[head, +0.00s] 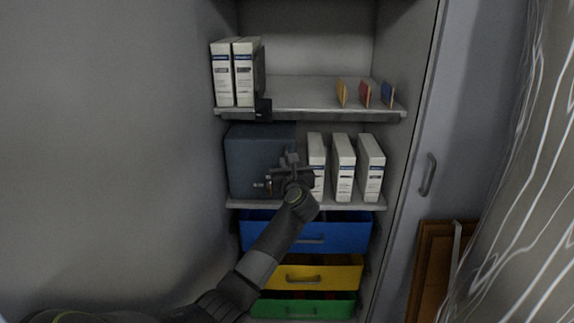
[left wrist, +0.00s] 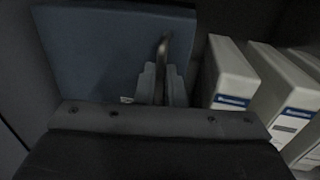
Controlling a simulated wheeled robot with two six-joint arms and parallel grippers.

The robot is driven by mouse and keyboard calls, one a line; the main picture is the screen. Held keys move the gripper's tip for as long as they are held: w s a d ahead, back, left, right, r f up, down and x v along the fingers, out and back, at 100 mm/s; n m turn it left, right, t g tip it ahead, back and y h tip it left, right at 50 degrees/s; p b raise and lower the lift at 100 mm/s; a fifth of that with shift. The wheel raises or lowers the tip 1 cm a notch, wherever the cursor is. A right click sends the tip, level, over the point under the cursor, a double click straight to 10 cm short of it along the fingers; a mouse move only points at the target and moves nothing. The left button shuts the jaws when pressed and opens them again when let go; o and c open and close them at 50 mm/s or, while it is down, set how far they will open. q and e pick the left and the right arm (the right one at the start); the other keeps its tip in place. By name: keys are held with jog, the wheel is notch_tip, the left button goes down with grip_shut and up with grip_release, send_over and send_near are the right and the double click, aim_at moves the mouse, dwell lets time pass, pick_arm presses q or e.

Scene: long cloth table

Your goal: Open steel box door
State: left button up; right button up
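The steel box (head: 250,160) is a dark blue-grey box at the left of the middle cabinet shelf. Its face (left wrist: 95,50) fills the upper left of the left wrist view, and its door looks closed. My left gripper (head: 291,160) is at the right side of the box front and hides part of it. In the left wrist view a thin curved metal handle (left wrist: 165,52) stands between the close-set fingers of my left gripper (left wrist: 162,80). The fingers appear shut on it, though the contact is partly hidden. My right gripper is out of view.
Several white binders (head: 343,165) stand right of the box, close to my left gripper. The upper shelf (head: 310,97) holds two binders and small coloured items. Blue (head: 340,233), yellow (head: 340,272) and green (head: 335,306) drawers lie below. A cabinet door with a handle (head: 428,174) is at right.

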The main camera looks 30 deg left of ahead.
pick_arm(q)
grip_shut()
